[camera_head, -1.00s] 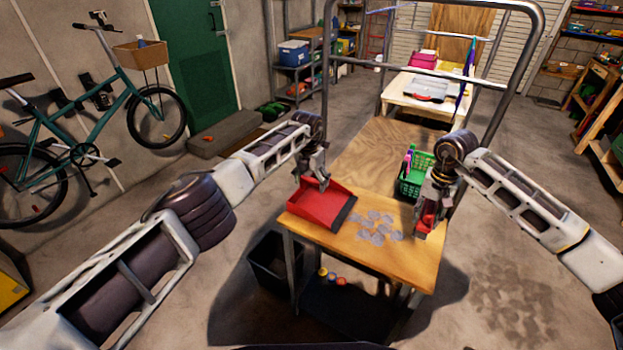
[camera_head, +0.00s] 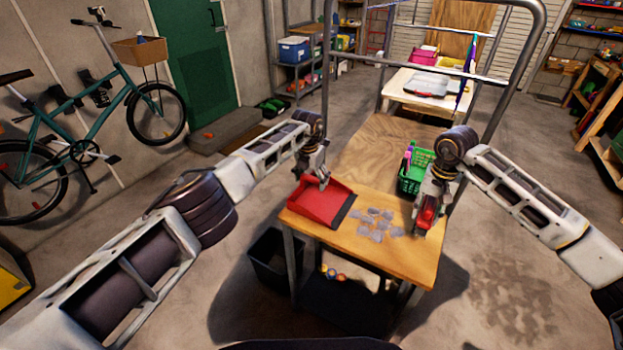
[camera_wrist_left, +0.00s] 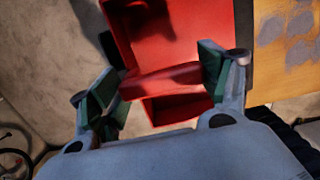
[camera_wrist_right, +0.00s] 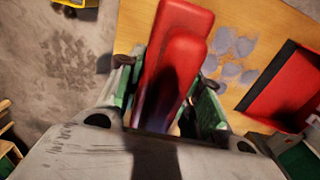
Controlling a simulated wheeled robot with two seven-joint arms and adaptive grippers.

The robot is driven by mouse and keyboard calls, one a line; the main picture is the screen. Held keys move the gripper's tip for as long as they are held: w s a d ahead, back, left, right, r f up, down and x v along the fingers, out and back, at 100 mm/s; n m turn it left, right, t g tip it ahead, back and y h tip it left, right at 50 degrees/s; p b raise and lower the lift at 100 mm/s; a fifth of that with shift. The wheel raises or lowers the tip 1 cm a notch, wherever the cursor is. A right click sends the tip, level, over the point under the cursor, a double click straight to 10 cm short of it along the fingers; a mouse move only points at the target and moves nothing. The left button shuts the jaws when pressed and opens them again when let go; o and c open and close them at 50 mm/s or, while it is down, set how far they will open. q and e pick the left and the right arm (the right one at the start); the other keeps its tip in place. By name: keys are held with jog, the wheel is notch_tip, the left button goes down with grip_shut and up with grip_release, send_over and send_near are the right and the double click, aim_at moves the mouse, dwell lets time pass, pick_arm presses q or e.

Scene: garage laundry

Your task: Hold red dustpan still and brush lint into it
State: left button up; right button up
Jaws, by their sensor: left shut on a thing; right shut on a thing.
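The red dustpan (camera_head: 318,205) lies on the wooden table's left front part, its dark lip facing right toward the lint. My left gripper (camera_head: 318,178) is over its back edge, and in the left wrist view its pads are shut on the red handle (camera_wrist_left: 165,82). Several grey lint pieces (camera_head: 376,224) lie on the tabletop right of the dustpan. My right gripper (camera_head: 428,205) is shut on the red brush (camera_wrist_right: 178,65), right of the lint. The brush's bristles are hidden, so I cannot tell whether they touch the table.
The wooden table (camera_head: 385,150) holds a green basket (camera_head: 416,172) behind my right gripper. A metal frame (camera_head: 540,40) rises behind the table. A black bin (camera_head: 272,260) stands below the table's left side. A bicycle (camera_head: 85,130) is by the left wall.

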pick_arm(q)
jog(key=o, duration=1.4)
jog(key=c, duration=1.1)
